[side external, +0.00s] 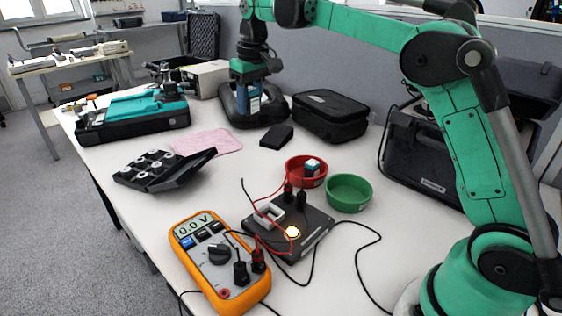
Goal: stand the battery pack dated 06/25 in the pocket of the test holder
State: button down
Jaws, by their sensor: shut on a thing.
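My gripper (248,102) is at the back of the table, pointing down and shut on a blue battery pack (247,93). The pack's date is too small to read. The test holder (312,238) is a dark box near the front, with a pale open pocket (268,214) on top and a lit lamp. My gripper is well behind and left of it; the pocket looks empty. Another small pack (312,166), teal and white, sits in the red bowl (293,170); its date cannot be read.
An orange multimeter (217,262) reading 0.0 V stands left of the holder, with leads running to it. A green bowl (349,193) looks empty. A black case (330,114), open black tray (155,168) and pink cloth (206,142) lie farther back.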

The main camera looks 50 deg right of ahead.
jog(key=shift+s+a+r, duration=0.1)
jog(key=shift+a, duration=0.05)
jog(key=shift+m, duration=0.3)
jog(key=shift+s+a+f, duration=1)
jog(key=shift+s+f, duration=0.8)
jog(key=shift+f, duration=0.6)
jog(key=shift+s+a+f, duration=0.95)
jog(key=shift+s+f, duration=0.9)
jog(key=shift+f, duration=0.5)
jog(key=shift+s+a+f, duration=1)
jog(key=shift+s+f, duration=0.8)
jog(key=shift+f, duration=0.6)
jog(key=shift+f, duration=0.9)
jog(key=shift+c, duration=2.1)
grip_release()
jog(key=shift+o, duration=1.3)
